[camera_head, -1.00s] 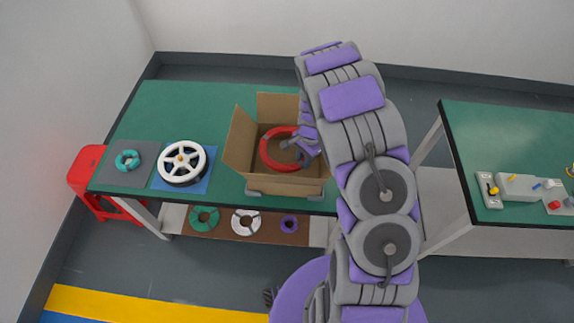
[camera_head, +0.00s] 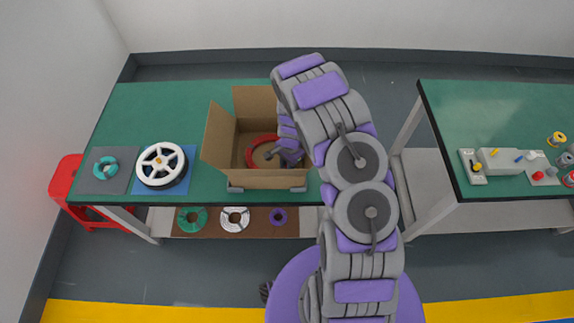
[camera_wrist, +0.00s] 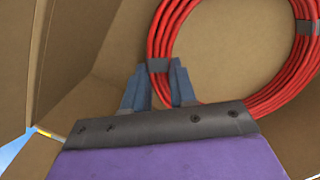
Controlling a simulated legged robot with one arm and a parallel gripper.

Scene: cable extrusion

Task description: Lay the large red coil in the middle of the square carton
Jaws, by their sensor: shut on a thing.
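The large red coil (camera_head: 250,147) is inside the open square carton (camera_head: 222,137) on the green table; part of it is hidden by my arm and the carton's front wall. In the wrist view the coil (camera_wrist: 163,30) is a ring of red cable with grey ties, over the brown carton floor (camera_wrist: 225,45). My gripper (camera_wrist: 160,75) is shut on the coil's near side at a grey tie. In the head view my gripper (camera_head: 280,153) reaches into the carton from the right. I cannot tell whether the coil touches the floor.
Left of the carton are a white spoked reel (camera_head: 161,164) and a teal coil (camera_head: 105,167) on a grey mat. More coils lie on the lower shelf (camera_head: 258,222). A second table (camera_head: 490,110) with small parts stands at the right. Carton flaps stand up around the opening.

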